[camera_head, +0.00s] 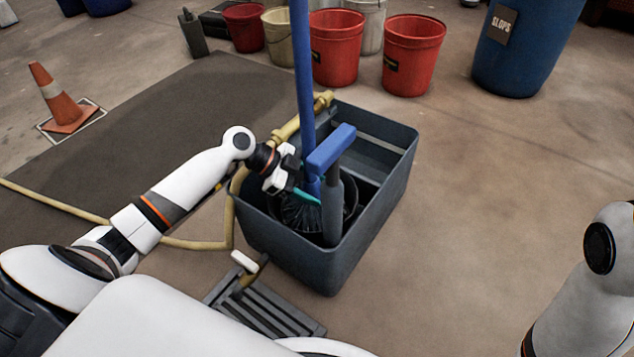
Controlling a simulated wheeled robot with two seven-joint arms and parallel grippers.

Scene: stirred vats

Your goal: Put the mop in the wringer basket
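The mop has a blue handle (304,80) that stands nearly upright, with a teal clamp (306,196) and a dark stringy head (299,213) at its lower end. The head is down inside the grey bucket (345,255), at the round black wringer basket (350,198); how deep it sits is hidden. My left gripper (284,172) is at the handle's lower part, just above the clamp. Its fingertips are partly hidden, so I cannot tell whether they close on the handle. My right gripper is out of view.
A grey lever with a blue grip (331,149) rises in front of the mop. A yellow hose (200,243) runs along the bucket's left. A floor grate (265,308) lies in front. Red buckets (412,55) and a blue barrel (525,50) stand behind. The right floor is clear.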

